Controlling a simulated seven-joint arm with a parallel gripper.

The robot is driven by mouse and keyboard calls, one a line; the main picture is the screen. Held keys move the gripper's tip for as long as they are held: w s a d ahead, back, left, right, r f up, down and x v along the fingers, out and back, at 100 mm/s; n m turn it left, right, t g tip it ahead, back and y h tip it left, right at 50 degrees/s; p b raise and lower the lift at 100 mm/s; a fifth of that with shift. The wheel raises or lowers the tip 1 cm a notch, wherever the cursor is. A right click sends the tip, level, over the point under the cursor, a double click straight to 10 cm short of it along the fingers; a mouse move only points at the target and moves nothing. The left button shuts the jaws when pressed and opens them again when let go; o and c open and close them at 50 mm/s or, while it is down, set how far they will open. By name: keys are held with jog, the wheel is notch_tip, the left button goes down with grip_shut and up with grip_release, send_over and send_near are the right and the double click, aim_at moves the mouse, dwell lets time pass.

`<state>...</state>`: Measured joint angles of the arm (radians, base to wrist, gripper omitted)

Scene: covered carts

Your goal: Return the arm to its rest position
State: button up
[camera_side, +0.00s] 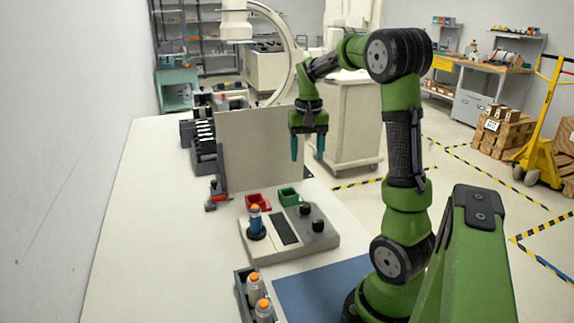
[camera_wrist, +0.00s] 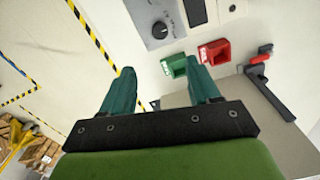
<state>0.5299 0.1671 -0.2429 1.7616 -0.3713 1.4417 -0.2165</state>
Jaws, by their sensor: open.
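My green arm stands at the right of the side view and arches over the table. My gripper (camera_side: 307,152) hangs from it with its two teal fingers pointing down, spread apart with nothing between them. It is in the air in front of the upright beige panel, to the right of it in the picture. In the wrist view the gripper (camera_wrist: 165,85) shows two teal fingers well apart. Between and beyond them are the floor and the table edge.
A beige panel (camera_side: 250,150) stands behind. More orange-capped bottles (camera_side: 254,287) sit in a dark rack. The left of the table (camera_side: 140,230) is clear.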

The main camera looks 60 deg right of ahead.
jog(key=shift+r, duration=0.45)
jog(key=shift+d, duration=0.1)
jog(key=s+a+r+n+t+y, duration=0.1)
jog(key=s+a+n+t, duration=0.1)
jog(key=a, duration=1.2)
jog(key=s+a+r+n+t+y, duration=0.1)
jog(key=a+n+t, duration=0.4)
jog(key=a, duration=1)
jog(key=shift+s+r, duration=0.5)
jog(key=shift+s, duration=0.15)
jog(key=shift+a, duration=0.1)
